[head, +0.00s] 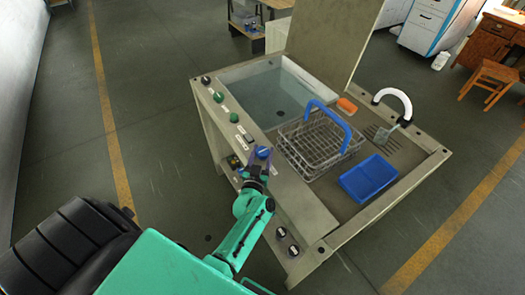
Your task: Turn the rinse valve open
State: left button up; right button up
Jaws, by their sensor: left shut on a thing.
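A blue valve knob (263,152), which I take to be the rinse valve, is on the front panel of the wash bench (300,200). My left gripper (259,160) is at this knob and shut on it, with the teal arm reaching up from below. The fingers hide part of the knob, and its turn angle cannot be read. My right gripper is not in view.
Green knobs (219,97) and a black knob (206,80) sit farther left on the panel. The bench holds a water basin (262,88), a wire basket (313,150) with a blue handle, a blue tray (369,179) and a white-topped tap (393,96). The floor at left is clear.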

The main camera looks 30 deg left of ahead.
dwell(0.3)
pick_arm(q)
jog(key=o, duration=1.4)
jog(key=shift+s+d+p, duration=0.1)
jog(key=shift+s+p, duration=0.2)
jog(key=shift+s, duration=0.2)
jog(key=p+v, duration=0.4)
jog(key=v, duration=0.9)
jog(key=shift+s+d, duration=0.2)
jog(key=shift+s, duration=0.05)
